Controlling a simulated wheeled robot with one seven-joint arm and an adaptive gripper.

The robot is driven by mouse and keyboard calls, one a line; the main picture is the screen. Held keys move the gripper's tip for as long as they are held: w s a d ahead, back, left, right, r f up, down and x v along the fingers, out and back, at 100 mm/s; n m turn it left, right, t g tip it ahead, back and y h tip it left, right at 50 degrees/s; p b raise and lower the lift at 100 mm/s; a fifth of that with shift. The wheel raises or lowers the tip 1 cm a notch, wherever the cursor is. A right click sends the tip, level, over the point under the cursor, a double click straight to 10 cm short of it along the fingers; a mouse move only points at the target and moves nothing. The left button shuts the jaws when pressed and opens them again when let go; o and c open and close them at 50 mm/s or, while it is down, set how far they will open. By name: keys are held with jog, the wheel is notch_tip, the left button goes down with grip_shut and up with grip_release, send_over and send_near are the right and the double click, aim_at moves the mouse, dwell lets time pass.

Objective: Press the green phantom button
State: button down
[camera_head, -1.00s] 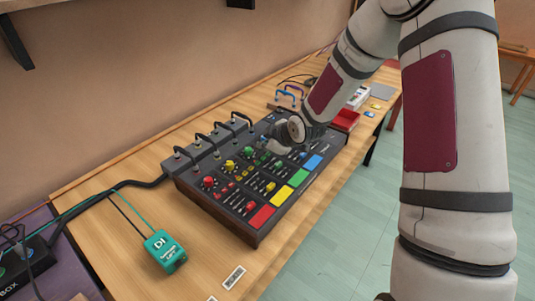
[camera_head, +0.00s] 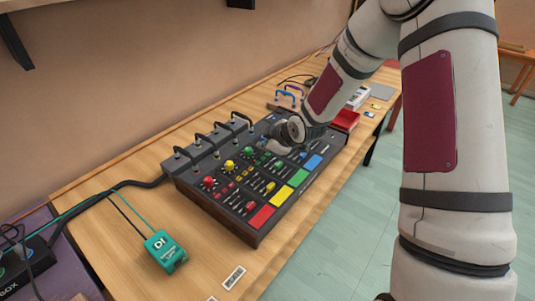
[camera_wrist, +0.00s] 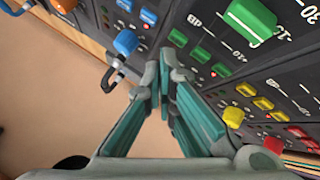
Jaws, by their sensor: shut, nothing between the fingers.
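A dark mixer (camera_head: 259,225) with strips in red, yellow, green and blue lies on the wooden table. In the wrist view, a row of small green buttons (camera_wrist: 202,54) sits beside a large green fader cap (camera_wrist: 250,22). I cannot read which of the buttons is the phantom one. My gripper (camera_wrist: 165,72) is shut and empty, its tips close to the near end of the green row. I cannot tell whether they touch the panel.
Cable plugs stand along the mixer's back edge, and a blue knob (camera_wrist: 125,41) is near my fingers. A teal DI box (camera_head: 165,252) sits at the front left of the table (camera_head: 120,235). A red tray (camera_head: 345,121) is beyond the mixer.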

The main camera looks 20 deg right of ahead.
jog(key=shift+f, duration=0.15)
jog(key=shift+f+b, duration=0.3)
jog(key=shift+f, duration=0.1)
dwell(0.5)
jog(key=shift+r+p, duration=0.3)
jog(key=shift+r, duration=0.3)
jog(key=shift+r+p, duration=2)
jog(key=shift+r, duration=1)
jog(key=shift+r, duration=0.1)
